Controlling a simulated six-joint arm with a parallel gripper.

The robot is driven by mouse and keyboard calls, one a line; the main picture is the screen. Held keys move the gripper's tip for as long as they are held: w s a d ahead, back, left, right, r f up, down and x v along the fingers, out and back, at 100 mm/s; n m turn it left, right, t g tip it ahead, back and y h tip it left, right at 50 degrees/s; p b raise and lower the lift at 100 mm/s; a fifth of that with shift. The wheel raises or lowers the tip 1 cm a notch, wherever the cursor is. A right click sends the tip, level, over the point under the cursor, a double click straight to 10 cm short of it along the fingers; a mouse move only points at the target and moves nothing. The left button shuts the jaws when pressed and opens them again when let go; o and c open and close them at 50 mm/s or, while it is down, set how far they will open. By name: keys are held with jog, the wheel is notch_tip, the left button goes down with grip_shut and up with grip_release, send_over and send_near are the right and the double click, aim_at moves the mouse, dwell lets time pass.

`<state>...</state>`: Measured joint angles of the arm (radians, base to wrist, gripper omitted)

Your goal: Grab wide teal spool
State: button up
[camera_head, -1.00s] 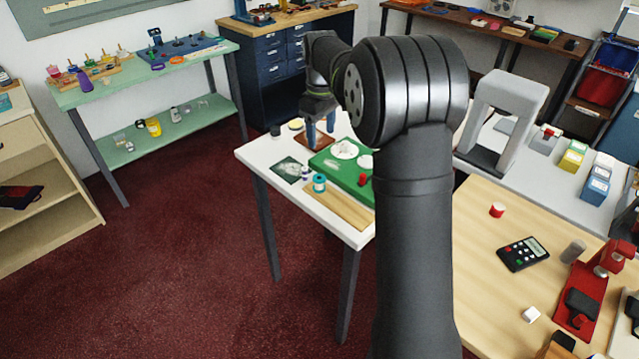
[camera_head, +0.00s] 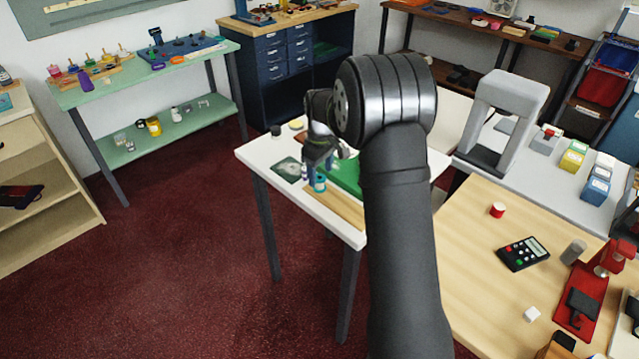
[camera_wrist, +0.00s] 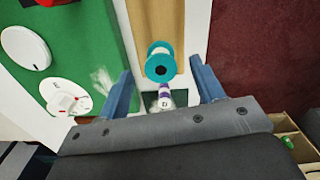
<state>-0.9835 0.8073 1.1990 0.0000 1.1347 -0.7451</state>
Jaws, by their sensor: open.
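The wide teal spool (camera_head: 320,184) stands on the white table, near its front left edge. In the wrist view the teal spool (camera_wrist: 160,52) has a dark hole in its near end and pale winding in its middle. My gripper (camera_wrist: 161,67) is open, one blue finger on each side of the spool, with visible gaps to it in this view. In the head view my gripper (camera_head: 316,168) is just over the spool and partly covers it. I cannot tell how far the fingers reach down beside it.
A small purple and white item (camera_wrist: 165,94) is close to the spool, between the fingers in the wrist view. A green board (camera_wrist: 92,45) with white round pieces lies to the left. A wooden strip (camera_head: 338,206) lies beside the spool at the table's front.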

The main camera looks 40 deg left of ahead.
aim_at(320, 178)
notch_tip(320, 178, down, 4)
jog(key=shift+a+r, duration=0.1)
jog(key=shift+a, duration=0.05)
jog(key=c, duration=1)
jog(key=shift+c, duration=0.2)
jog(key=shift+r, duration=0.1)
